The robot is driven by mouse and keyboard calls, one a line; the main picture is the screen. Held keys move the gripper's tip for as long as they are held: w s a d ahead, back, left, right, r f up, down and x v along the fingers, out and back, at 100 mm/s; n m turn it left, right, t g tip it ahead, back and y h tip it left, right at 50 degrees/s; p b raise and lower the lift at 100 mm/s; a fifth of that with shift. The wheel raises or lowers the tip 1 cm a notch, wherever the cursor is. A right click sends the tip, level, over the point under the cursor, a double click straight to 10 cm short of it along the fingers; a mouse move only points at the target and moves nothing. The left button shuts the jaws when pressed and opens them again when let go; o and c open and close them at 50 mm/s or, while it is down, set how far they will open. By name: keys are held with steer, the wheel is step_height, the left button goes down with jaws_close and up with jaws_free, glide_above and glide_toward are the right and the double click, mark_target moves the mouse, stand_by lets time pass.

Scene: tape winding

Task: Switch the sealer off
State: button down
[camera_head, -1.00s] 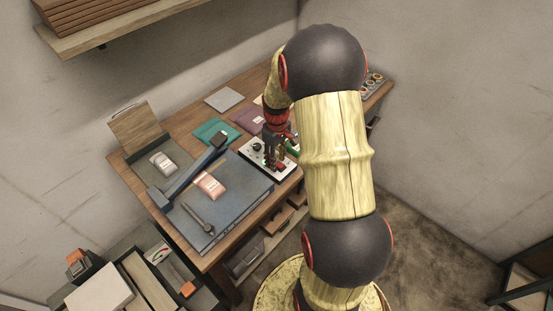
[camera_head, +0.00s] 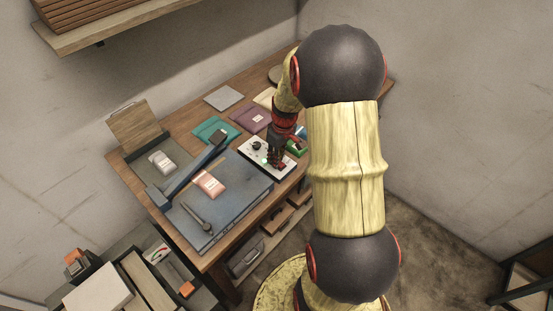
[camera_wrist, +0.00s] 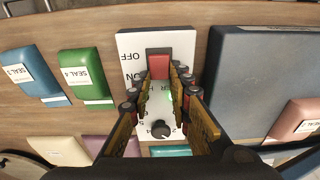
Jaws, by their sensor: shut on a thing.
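The white control panel (camera_head: 256,147) stands at the right of the blue-grey sealer base (camera_head: 240,190). In the wrist view the panel (camera_wrist: 128,42) carries a red rocker switch (camera_wrist: 158,66) beside the printed words OFF and ON, and a dark knob (camera_wrist: 161,129). A green glow shows on the panel between switch and knob, partly hidden by my fingers. My gripper (camera_wrist: 164,82) is at the red switch, with one finger on each side, shut on it. In the head view my gripper (camera_head: 280,162) hides much of the panel's right part.
A long dark bar (camera_head: 187,174) lies across the sealer base. A pink packet (camera_head: 208,183) and a dark spoon-like tool (camera_head: 197,218) lie on the base. Green (camera_wrist: 83,73) and blue (camera_wrist: 33,72) labelled pieces lie left of the panel in the wrist view.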

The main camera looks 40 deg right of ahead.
steer(key=shift+s+f+t+b, duration=0.15)
steer(key=shift+t+b, duration=0.4)
steer(key=shift+b, duration=0.8)
steer(key=shift+s+t+b, duration=0.15)
steer(key=shift+t+b, duration=0.4)
steer(key=shift+b, duration=0.8)
steer(key=t+b, duration=0.1)
steer(key=b, duration=0.2)
steer(key=shift+s, duration=0.15)
steer(key=shift+r+b, duration=0.25)
steer(key=shift+b, duration=0.5)
steer(key=c, duration=1.6)
jaws_free()
steer(key=shift+c, duration=0.2)
steer(key=shift+s+r, duration=0.1)
steer(key=shift+r, duration=0.05)
steer(key=v, duration=1.1)
steer(key=shift+s+r, duration=0.25)
steer(key=shift+s, duration=0.05)
